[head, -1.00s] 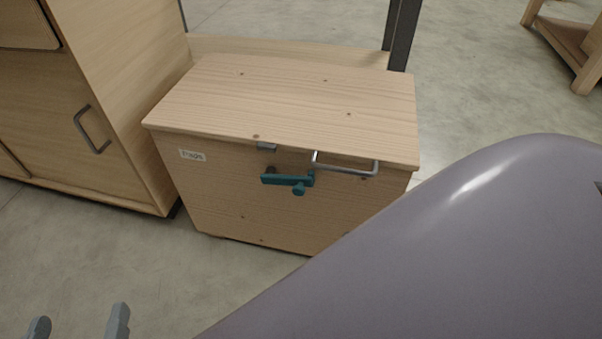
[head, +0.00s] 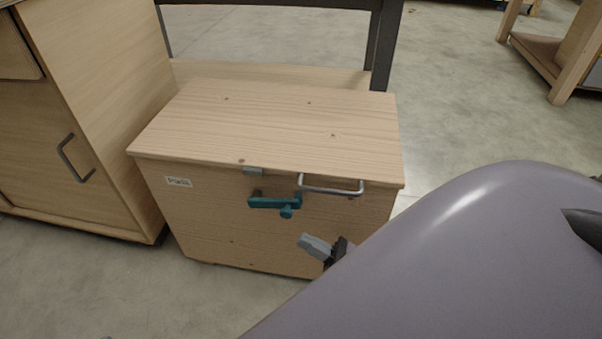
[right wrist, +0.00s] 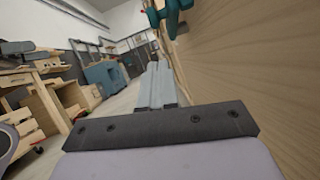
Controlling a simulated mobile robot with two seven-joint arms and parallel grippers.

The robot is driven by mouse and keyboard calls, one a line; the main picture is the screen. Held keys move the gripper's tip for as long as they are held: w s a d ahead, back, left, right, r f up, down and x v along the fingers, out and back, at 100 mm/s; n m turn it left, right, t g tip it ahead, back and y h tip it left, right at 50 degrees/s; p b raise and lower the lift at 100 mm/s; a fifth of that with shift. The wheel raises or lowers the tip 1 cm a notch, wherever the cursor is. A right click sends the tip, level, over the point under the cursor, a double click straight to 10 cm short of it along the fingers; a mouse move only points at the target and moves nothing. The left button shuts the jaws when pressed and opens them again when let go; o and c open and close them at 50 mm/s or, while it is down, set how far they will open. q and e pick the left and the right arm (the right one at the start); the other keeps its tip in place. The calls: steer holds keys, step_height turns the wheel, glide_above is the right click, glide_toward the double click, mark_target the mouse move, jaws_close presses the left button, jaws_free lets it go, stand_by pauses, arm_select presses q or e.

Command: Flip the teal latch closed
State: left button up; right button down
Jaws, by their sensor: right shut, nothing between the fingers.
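The teal latch (head: 274,203) is on the front of a wooden chest (head: 210,220). Its bar lies roughly level below the lid edge, with a round knob near its right end. A small grey plate (head: 253,171) sits above it on the lid edge. My right gripper (head: 306,241) is shut and empty in front of the chest, below and right of the latch, apart from it. In the right wrist view the shut fingers (right wrist: 155,68) point along the chest front, and part of the latch (right wrist: 170,12) shows at the top edge. My left gripper is not visible now.
The chest lid (head: 270,120) is down, with a metal handle (head: 331,188) right of the latch. A wooden cabinet (head: 80,120) stands close on the left. My own grey arm covers the lower right. Bare floor (head: 130,285) lies in front.

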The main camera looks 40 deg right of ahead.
mark_target(274, 204)
steer(key=shift+w+a+r, duration=0.1)
steer(key=shift+w+r, duration=0.3)
steer(key=shift+r, duration=0.3)
steer(key=shift+w+a+r, duration=0.15)
steer(key=shift+w+r, duration=0.25)
steer(key=shift+r, duration=0.3)
steer(key=shift+w+a+r, duration=0.1)
steer(key=shift+w+r, duration=0.3)
steer(key=shift+r, duration=0.3)
steer(key=shift+r, duration=0.1)
